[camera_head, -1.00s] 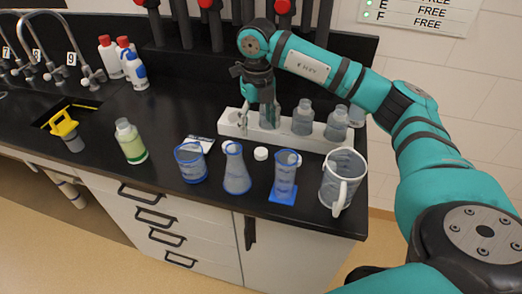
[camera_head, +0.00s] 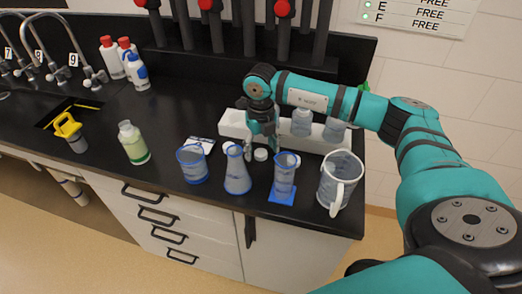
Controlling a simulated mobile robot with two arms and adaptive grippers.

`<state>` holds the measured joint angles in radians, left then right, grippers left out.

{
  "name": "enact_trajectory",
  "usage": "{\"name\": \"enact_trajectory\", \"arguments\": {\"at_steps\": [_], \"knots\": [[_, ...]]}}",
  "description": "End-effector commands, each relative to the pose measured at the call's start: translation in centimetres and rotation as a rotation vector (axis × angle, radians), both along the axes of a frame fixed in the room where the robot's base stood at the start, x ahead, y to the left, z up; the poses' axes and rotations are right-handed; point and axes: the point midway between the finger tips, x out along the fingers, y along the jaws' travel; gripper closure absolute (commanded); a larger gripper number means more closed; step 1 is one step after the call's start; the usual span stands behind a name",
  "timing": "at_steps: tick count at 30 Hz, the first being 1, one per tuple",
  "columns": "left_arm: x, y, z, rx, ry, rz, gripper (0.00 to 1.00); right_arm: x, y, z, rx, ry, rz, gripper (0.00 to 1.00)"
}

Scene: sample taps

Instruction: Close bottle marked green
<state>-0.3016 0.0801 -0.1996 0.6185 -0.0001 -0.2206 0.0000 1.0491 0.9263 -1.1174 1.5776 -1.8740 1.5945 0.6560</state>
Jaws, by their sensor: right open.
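The bottle with a green label (camera_head: 134,144) stands upright on the black bench, left of the glassware. Its clear neck shows no cap that I can make out. A small white cap (camera_head: 261,154) lies on the bench between the conical flask and the rack. My right gripper (camera_head: 262,149) is open and points down over the cap, its fingertips close around or just behind it; I cannot tell if they touch it. My left gripper is not in view.
A white rack (camera_head: 232,126) with clear bottles (camera_head: 302,122) stands behind my right gripper. A blue-rimmed beaker (camera_head: 193,164), conical flask (camera_head: 237,172), measuring cylinder (camera_head: 284,178) and jug (camera_head: 339,182) line the front. Bench around the green-label bottle is clear.

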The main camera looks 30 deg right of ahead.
Motion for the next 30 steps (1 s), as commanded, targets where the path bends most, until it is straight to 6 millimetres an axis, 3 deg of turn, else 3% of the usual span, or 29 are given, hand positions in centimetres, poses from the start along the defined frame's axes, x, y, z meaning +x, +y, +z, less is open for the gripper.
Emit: {"name": "enact_trajectory", "arguments": {"at_steps": [13,22,30], "knots": [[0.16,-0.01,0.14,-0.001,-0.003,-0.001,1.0,0.02,0.01,-0.76,-0.001,-0.001,0.0,0.36],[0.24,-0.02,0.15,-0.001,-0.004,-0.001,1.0,0.02,0.0,-0.74,-0.001,-0.001,0.0,0.74],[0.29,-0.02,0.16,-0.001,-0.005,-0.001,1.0,0.02,0.0,-0.73,-0.001,-0.001,0.0,0.74]]}}
